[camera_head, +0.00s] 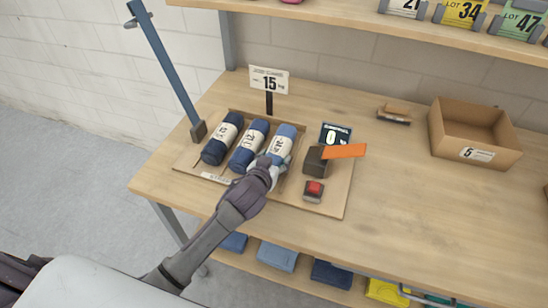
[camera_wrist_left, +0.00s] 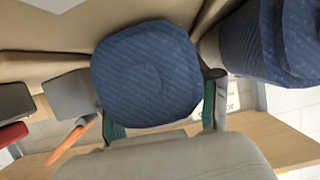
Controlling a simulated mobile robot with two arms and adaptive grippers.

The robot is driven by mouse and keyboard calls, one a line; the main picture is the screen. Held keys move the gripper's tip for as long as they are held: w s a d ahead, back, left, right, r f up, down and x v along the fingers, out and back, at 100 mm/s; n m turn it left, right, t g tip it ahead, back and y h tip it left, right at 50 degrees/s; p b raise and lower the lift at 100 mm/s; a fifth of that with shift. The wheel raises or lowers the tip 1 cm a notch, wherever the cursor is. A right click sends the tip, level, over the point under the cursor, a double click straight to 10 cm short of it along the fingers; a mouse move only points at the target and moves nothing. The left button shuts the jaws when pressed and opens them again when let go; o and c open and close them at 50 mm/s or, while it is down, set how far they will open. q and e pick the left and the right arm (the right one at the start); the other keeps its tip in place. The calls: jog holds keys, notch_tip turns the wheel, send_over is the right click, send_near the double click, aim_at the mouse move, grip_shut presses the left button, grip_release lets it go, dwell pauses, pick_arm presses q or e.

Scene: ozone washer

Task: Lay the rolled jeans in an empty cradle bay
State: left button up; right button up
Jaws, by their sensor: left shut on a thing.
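Three rolled jeans with pale labelled bands lie side by side on the wooden cradle board (camera_head: 330,205): a dark navy roll (camera_head: 214,152), a mid-blue roll (camera_head: 242,158) and a lighter blue roll (camera_head: 284,136). My left gripper (camera_head: 273,167) is at the near end of the lighter roll, shut on it. In the left wrist view its fingers (camera_wrist_left: 162,112) are on both sides of the held blue roll (camera_wrist_left: 146,70). Another roll (camera_wrist_left: 272,40) is close on the right there. Whether the held roll touches the cradle is unclear. No empty bay is clearly visible. My right gripper is not in view.
Right of the rolls are a dark block (camera_head: 315,161) with an orange flap (camera_head: 344,151), a display reading 0 (camera_head: 335,133) and a red button (camera_head: 314,188). A sign post (camera_head: 269,101) stands behind. A cardboard box (camera_head: 474,135) is farther right; table between is mostly clear.

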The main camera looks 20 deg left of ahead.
pick_arm(q)
jog(key=shift+f, duration=0.1)
jog(key=o, duration=1.5)
jog(key=shift+c, duration=0.2)
jog(key=b+v, duration=0.1)
jog(key=v, duration=1.1)
jog(key=shift+s, duration=0.1)
